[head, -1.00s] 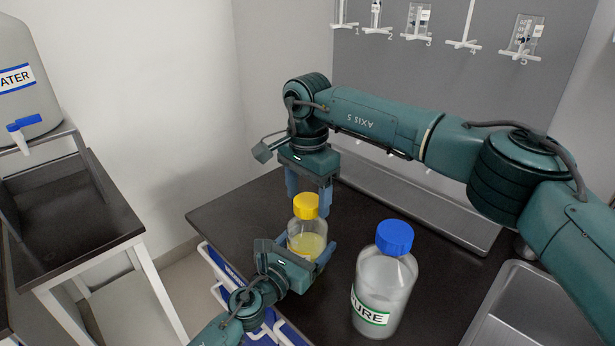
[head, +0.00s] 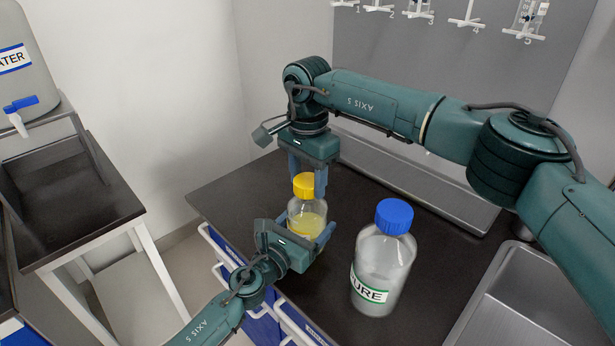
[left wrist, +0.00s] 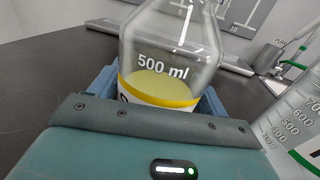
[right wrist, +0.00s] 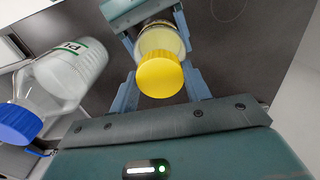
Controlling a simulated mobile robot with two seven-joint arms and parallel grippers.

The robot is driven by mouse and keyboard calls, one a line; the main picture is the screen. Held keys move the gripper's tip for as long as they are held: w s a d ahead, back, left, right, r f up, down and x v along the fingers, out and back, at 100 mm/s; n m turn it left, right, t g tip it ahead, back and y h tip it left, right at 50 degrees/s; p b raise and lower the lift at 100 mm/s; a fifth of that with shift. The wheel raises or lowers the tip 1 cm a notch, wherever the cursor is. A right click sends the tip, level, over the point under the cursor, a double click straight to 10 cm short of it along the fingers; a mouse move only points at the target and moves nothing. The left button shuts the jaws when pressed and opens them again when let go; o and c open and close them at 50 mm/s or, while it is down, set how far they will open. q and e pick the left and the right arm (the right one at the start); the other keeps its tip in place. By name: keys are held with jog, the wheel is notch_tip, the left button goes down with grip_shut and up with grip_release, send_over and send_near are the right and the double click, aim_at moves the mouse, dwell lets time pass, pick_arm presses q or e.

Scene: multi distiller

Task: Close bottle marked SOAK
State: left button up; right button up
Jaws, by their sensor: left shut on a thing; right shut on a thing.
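A small clear bottle (head: 307,221) with yellow liquid stands near the bench's left edge, with a yellow cap (head: 304,186) on its neck. The left wrist view shows its glass (left wrist: 170,45), marked "500 ml", above a yellow-edged label; the label's name is hidden. My left gripper (head: 305,236) is shut around the bottle's body from the front. My right gripper (head: 307,190) points down from above, shut on the yellow cap. The right wrist view shows the cap (right wrist: 160,75) between its fingers. How far the cap is screwed on cannot be told.
A large bottle with a blue cap (head: 394,216) and a label ending "URE" stands close on the right. A metal tray (head: 420,180) lies behind, a sink (head: 520,300) at right. A water container (head: 22,70) stands on the left. Blue drawers (head: 262,325) are below the bench (head: 225,200).

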pick_arm(q)
jog(key=shift+f, duration=0.1)
pick_arm(e)
jog(key=m, duration=1.7)
jog(key=shift+m, duration=0.3)
jog(key=m, duration=0.6)
jog(key=shift+m, duration=0.4)
jog(key=o, duration=1.1)
jog(key=shift+r, duration=2.2)
jog(key=shift+c, duration=0.5)
